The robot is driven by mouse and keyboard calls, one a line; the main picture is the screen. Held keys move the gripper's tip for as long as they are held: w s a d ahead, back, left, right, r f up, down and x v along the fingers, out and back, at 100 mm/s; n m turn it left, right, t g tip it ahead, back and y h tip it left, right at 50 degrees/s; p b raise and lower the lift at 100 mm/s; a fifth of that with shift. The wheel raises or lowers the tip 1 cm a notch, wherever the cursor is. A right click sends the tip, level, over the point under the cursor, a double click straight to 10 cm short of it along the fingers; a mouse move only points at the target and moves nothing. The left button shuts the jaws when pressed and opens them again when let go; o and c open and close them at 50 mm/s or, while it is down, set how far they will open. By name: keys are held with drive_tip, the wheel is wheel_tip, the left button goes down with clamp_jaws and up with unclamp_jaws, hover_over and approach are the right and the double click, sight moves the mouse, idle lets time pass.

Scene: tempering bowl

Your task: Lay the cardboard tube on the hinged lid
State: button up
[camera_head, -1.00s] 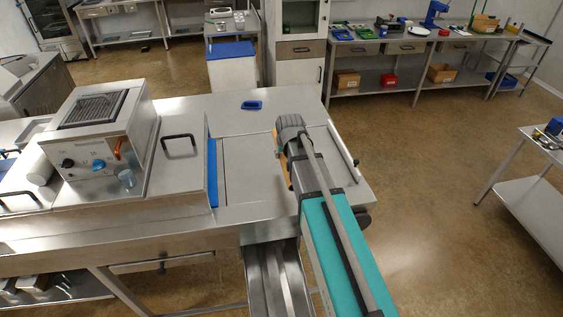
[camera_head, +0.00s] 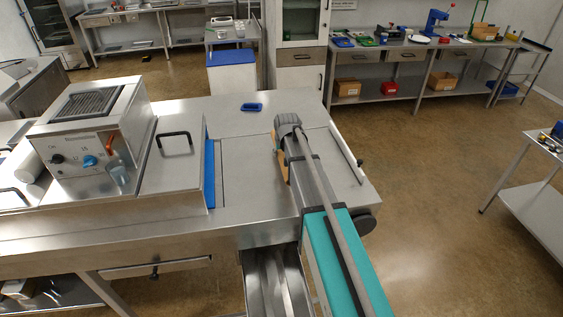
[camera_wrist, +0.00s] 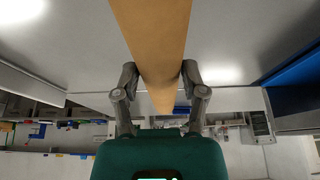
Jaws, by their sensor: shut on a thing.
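The cardboard tube (camera_wrist: 155,40) is a long tan piece between the fingers of my gripper (camera_wrist: 160,80) in the wrist view. My gripper is shut on it. In the head view only a tan strip of the tube (camera_head: 281,168) shows beside my arm, which hides the rest. My gripper (camera_head: 287,122) is over the right part of the steel bench. A steel lid with a black handle (camera_head: 168,180), likely the hinged lid, lies left of my gripper on the steel unit. It looks closed. The tube is apart from it.
A control box (camera_head: 85,155) with knobs and a top grille stands left of the lid. A blue strip (camera_head: 210,172) edges the unit's right side. A small blue dish (camera_head: 252,107) lies on the bench's back part. The bench between lid and arm is clear.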

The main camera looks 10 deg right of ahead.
drive_tip(key=shift+w+f+b, duration=0.5)
drive_tip(key=shift+f+b, duration=0.15)
drive_tip(key=shift+b, duration=0.05)
drive_tip(key=shift+s+f+b, duration=0.1)
drive_tip(key=shift+f+b, duration=1.25)
drive_tip(key=shift+f, duration=0.15)
drive_tip(key=o, duration=1.1)
drive_tip(key=shift+o, duration=0.2)
drive_tip(key=p+v, duration=1.1)
drive_tip(key=v, duration=0.1)
drive_tip(key=shift+d, duration=0.1)
